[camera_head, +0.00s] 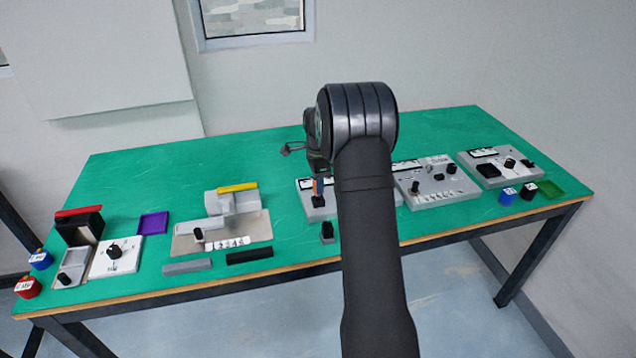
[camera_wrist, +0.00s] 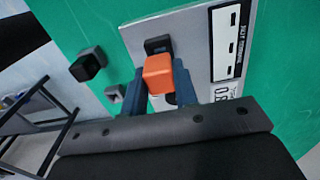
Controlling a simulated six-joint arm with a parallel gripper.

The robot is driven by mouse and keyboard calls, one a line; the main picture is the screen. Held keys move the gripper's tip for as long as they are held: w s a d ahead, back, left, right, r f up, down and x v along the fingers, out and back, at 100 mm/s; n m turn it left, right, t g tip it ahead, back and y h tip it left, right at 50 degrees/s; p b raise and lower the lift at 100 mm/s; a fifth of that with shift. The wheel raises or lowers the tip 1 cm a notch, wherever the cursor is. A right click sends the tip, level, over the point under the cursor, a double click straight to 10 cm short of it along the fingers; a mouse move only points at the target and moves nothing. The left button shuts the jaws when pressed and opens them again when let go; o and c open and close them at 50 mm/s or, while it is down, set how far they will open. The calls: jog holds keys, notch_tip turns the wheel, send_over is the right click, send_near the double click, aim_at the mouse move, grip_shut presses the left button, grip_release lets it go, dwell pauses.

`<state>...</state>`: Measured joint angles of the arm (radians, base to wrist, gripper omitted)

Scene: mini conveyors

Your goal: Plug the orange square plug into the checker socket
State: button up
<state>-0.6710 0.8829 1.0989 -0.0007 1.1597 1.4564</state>
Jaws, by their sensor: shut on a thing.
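The orange square plug (camera_wrist: 158,74) is between the two blue fingers of my gripper (camera_wrist: 160,86) in the wrist view. A black square socket block (camera_wrist: 158,44) stands on a light grey panel (camera_wrist: 192,36) just beyond the plug. I cannot tell whether the plug touches it, and no marking naming the checker socket is readable. In the head view my gripper (camera_head: 319,184) points down over the grey panel (camera_head: 304,186), with a sliver of orange showing above a black block (camera_head: 318,201). My arm hides part of the panel.
A grey panel with knobs (camera_head: 437,185) is right of my arm. Open green table lies left of the panel.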

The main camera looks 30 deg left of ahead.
jog(key=shift+f, duration=1.35)
jog(key=o, duration=1.1)
jog(key=shift+c, duration=0.2)
notch_tip(320, 180, up, 17)
jog(key=shift+r, duration=0.2)
jog(key=shift+f, duration=0.1)
notch_tip(320, 180, down, 17)
jog(key=shift+f, duration=0.1)
jog(key=shift+r, duration=0.25)
